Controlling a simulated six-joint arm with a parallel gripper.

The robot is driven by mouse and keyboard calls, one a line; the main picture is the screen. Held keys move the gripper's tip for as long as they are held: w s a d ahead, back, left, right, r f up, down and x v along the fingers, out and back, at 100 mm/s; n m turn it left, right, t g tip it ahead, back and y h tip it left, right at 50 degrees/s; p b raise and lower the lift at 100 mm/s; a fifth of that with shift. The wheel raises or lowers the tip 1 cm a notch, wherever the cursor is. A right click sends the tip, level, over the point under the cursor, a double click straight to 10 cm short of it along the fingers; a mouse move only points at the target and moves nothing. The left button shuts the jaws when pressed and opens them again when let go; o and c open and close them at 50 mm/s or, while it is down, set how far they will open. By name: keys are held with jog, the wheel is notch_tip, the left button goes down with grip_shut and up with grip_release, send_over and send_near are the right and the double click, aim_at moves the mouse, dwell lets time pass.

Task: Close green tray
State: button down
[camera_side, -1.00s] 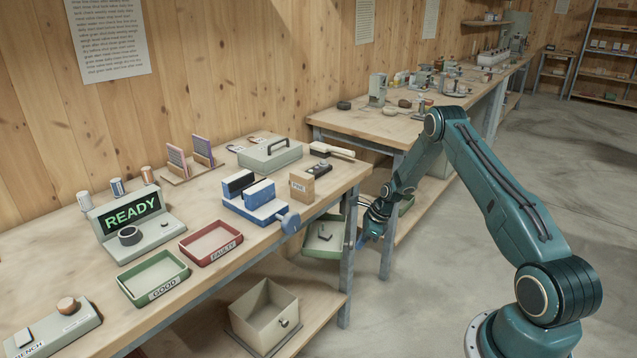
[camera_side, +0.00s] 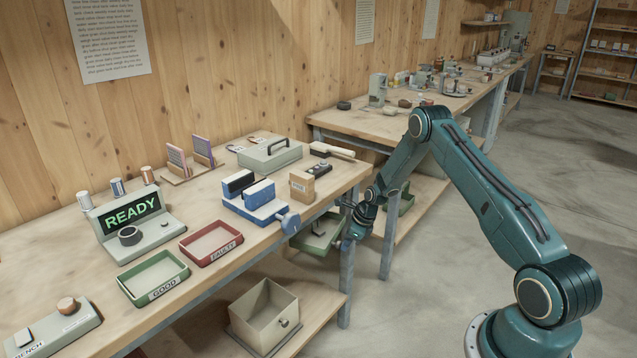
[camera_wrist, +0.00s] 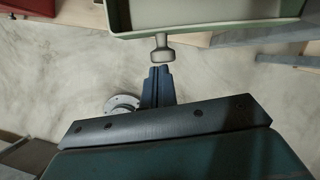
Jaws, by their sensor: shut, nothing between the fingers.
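A pale green drawer-like tray (camera_side: 318,234) hangs pulled out below the bench top in the side view, partly hidden by the vise and bench edge. In the wrist view the tray (camera_wrist: 205,14) fills the top, with its front wall and round knob (camera_wrist: 163,50) facing me. My gripper (camera_wrist: 159,70) is shut and empty, its fingertips just in front of the knob. I cannot tell whether they touch it. In the side view my gripper (camera_side: 347,205) is right of the tray, by the bench's corner leg. A green-rimmed tray labelled GOOD (camera_side: 153,278) lies on the bench.
A blue vise (camera_side: 256,203) sits at the bench edge above the pulled-out tray. A red FAULTY tray (camera_side: 211,243) lies on the bench. An open beige box (camera_side: 262,318) stands on the lower shelf.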

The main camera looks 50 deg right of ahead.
jog(key=shift+s, duration=0.1)
jog(key=s+d+r, duration=0.2)
jog(key=s+r, duration=0.5)
jog(key=r, duration=0.2)
jog(key=shift+r, duration=0.2)
dwell(0.3)
jog(key=shift+s, duration=0.1)
jog(key=s+f+t, duration=0.1)
jog(key=s+d+f+m+t, duration=0.1)
jog(key=t, duration=0.1)
jog(key=s+t, duration=0.1)
jog(key=s, duration=0.1)
jog(key=shift+d+f+t+y, duration=0.2)
jog(key=shift+f+t+y, duration=0.1)
jog(key=shift+f+y, duration=0.1)
jog(key=shift+w+f, duration=0.1)
